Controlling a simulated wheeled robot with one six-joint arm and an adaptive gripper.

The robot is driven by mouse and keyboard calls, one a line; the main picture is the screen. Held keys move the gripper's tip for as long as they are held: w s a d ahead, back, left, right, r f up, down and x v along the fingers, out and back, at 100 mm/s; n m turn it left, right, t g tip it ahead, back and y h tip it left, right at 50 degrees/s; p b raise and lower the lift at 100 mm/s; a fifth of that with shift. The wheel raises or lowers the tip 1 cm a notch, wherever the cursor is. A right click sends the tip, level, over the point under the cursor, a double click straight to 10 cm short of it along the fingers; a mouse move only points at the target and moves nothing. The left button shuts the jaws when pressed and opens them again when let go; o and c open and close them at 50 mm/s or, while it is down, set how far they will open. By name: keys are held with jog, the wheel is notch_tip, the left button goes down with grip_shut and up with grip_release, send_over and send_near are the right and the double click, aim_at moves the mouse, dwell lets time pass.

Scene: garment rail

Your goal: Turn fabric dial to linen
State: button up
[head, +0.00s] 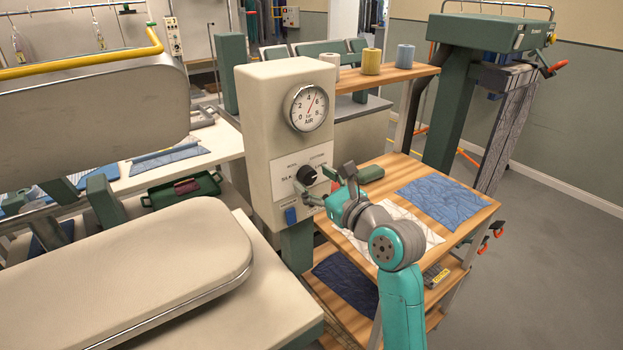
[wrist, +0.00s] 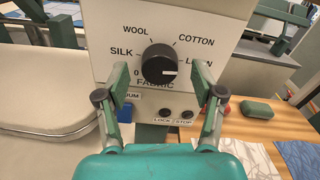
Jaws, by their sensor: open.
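The fabric dial (wrist: 159,62) is a round black knob on the pale front panel of a cream control box, and it also shows in the head view (head: 306,174). Labels SILK, WOOL, COTTON and LINEN (wrist: 200,63) run around it, with a 0 at lower left. The dial's white mark points right, slightly below the LINEN label. My gripper (wrist: 161,80) is open, one green finger on each side of the dial and apart from it. The right finger partly hides LINEN. In the head view my gripper (head: 320,186) is just in front of the panel.
LOCK and STOP buttons (wrist: 186,114) sit below the dial, and a blue switch (head: 291,215) is at lower left. An air gauge (head: 306,107) is above. A wooden table (head: 470,212) with cloth stands at right, and a padded press board (head: 150,270) at left.

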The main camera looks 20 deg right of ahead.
jog(key=v, duration=1)
jog(key=shift+s, duration=0.2)
jog(key=s+a+f+n+g+h, duration=0.1)
jog(key=s+f+n+h, duration=0.2)
jog(key=s+f+n, duration=0.6)
jog(key=s+f+n+h, duration=0.2)
jog(key=s+f, duration=0.6)
jog(key=f, duration=0.6)
jog(key=s+a+f+n+g, duration=0.1)
jog(key=s+a+f+n, duration=0.1)
jog(key=s+n, duration=1.7)
jog(key=shift+s+a+h, duration=0.2)
jog(key=shift+s+h, duration=0.1)
jog(key=shift+s, duration=3)
